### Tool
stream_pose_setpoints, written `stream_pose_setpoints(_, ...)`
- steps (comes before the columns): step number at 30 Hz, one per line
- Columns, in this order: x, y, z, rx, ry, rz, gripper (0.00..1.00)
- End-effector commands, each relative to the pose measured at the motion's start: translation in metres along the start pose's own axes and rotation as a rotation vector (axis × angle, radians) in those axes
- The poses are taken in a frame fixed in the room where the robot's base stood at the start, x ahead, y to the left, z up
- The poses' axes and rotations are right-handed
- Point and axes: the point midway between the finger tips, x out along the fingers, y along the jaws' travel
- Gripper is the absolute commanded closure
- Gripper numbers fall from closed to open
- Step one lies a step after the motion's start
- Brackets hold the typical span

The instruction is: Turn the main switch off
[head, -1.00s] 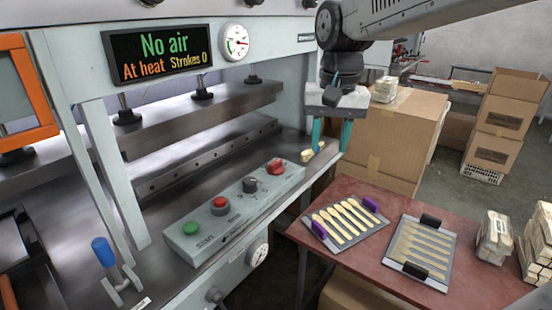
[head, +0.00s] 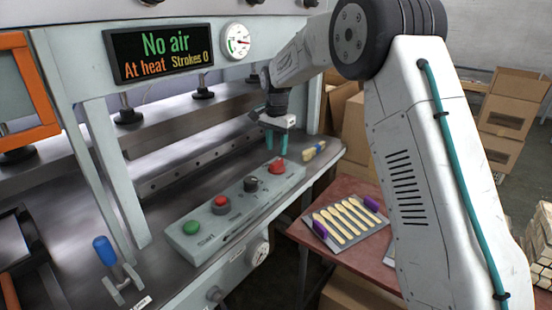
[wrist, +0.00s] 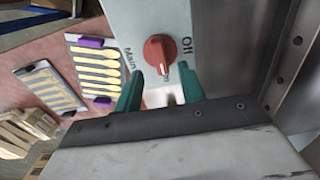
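The main switch is a red rotary knob (head: 277,166) at the right end of the grey control box (head: 240,205). In the wrist view the red knob (wrist: 160,52) sits beside the words "Main" and "Off", with its pale pointer mark facing down the picture, towards my gripper. My gripper (head: 275,143) is above and just behind the knob, with its teal fingers pointing down. In the wrist view the fingers (wrist: 158,88) are spread apart with nothing between them, and the knob lies beyond the gap.
The box also carries a green button (head: 191,228), a red button (head: 221,202) and a black knob (head: 250,184). A brush (head: 314,151) lies right of the box. The display (head: 158,54) reads "No air", "At heat", "Strokes 0". A tray of spoons (head: 345,222) is on the red table.

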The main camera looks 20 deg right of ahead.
Motion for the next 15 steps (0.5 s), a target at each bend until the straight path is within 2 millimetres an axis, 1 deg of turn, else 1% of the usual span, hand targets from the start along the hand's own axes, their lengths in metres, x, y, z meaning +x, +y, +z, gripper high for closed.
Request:
stream_pose_setpoints(1, 0.010, 0.000, 0.000, -0.001, -0.002, 0.002, 0.60)
stream_pose_setpoints(6, 0.035, 0.000, 0.001, -0.001, -0.001, 0.002, 0.60)
stream_pose_setpoints(10, 0.046, 0.000, 0.000, -0.001, -0.001, 0.001, 0.60)
stream_pose_setpoints(15, 0.051, 0.001, 0.000, -0.001, 0.000, 0.000, 0.60)
